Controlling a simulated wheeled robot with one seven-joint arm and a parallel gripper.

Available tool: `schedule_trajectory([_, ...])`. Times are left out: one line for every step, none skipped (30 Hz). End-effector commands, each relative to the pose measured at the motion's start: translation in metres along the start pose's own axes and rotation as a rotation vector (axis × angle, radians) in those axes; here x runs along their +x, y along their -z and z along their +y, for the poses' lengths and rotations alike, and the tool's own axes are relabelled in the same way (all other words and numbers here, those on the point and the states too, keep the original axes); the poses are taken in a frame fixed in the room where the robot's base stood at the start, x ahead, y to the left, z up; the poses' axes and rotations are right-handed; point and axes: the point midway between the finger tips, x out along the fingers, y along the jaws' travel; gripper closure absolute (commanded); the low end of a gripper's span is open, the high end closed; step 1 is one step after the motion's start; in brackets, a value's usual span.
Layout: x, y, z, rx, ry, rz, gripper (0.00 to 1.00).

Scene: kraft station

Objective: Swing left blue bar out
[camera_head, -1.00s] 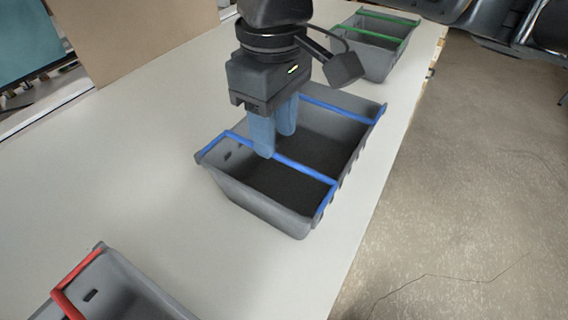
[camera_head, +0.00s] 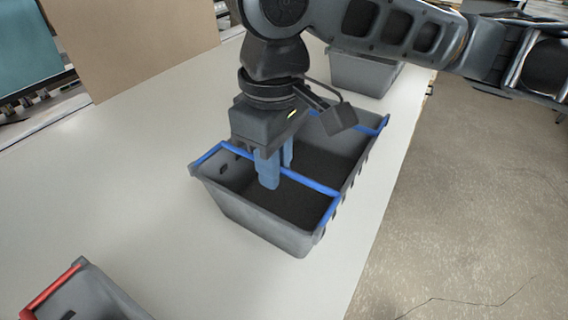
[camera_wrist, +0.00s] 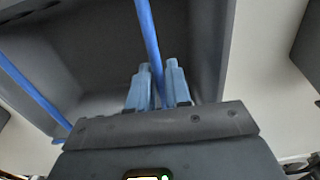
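A grey bin (camera_head: 240,213) with two blue bars stands on the table. The left blue bar (camera_head: 312,184) spans the bin's nearer part, its bent ends at the side walls. The other blue bar (camera_head: 366,131) crosses the farther part, partly hidden by my wrist. My gripper (camera_head: 276,168) points down into the bin at the left bar, with its blue fingers on either side of it. In the wrist view the left bar (camera_wrist: 148,32) runs between the fingertips, with hardly any gap, so the gripper looks shut on it.
A bin with a red bar (camera_head: 52,285) stands at the lower left. Another grey bin (camera_head: 362,75) stands behind, partly covered by my arm. A brown panel (camera_head: 135,45) stands at the back left. The white table (camera_head: 130,190) is clear left of the blue-barred bin.

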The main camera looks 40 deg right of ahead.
Motion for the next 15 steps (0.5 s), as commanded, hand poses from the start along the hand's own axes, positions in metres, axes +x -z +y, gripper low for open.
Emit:
schedule_trajectory([-0.0001, 0.0, 0.0, 0.0, 0.0, 0.0, 0.87])
schedule_trajectory([-0.0001, 0.0, 0.0, 0.0, 0.0, 0.0, 0.9])
schedule_trajectory([0.0, 0.0, 0.0, 0.0, 0.0, 0.0, 0.94])
schedule_trajectory([-0.0001, 0.0, 0.0, 0.0, 0.0, 0.0, 0.96])
schedule_trajectory([-0.0001, 0.0, 0.0, 0.0, 0.0, 0.0, 0.96])
schedule_trajectory([-0.0001, 0.0, 0.0, 0.0, 0.0, 0.0, 0.96])
schedule_trajectory([-0.0004, 0.0, 0.0, 0.0, 0.0, 0.0, 0.96])
schedule_trajectory([-0.0007, 0.0, -0.0001, 0.0, 0.0, 0.0, 0.96])
schedule_trajectory([-0.0014, 0.0, -0.0001, 0.0, 0.0, 0.0, 0.96])
schedule_trajectory([-0.0021, 0.0001, -0.0002, 0.0, 0.0, 0.0, 0.96])
schedule_trajectory([-0.0029, 0.0001, -0.0003, 0.0, 0.0, 0.0, 0.96])
schedule_trajectory([-0.0043, 0.0001, -0.0004, 0.0, 0.0, 0.001, 0.96])
schedule_trajectory([-0.0053, 0.0001, -0.0006, 0.0, 0.0, 0.001, 0.96])
schedule_trajectory([-0.0064, 0.0001, -0.0007, 0.0, 0.0, 0.001, 0.95])
schedule_trajectory([-0.0079, 0.0002, -0.0009, 0.0, 0.0, 0.001, 0.95])
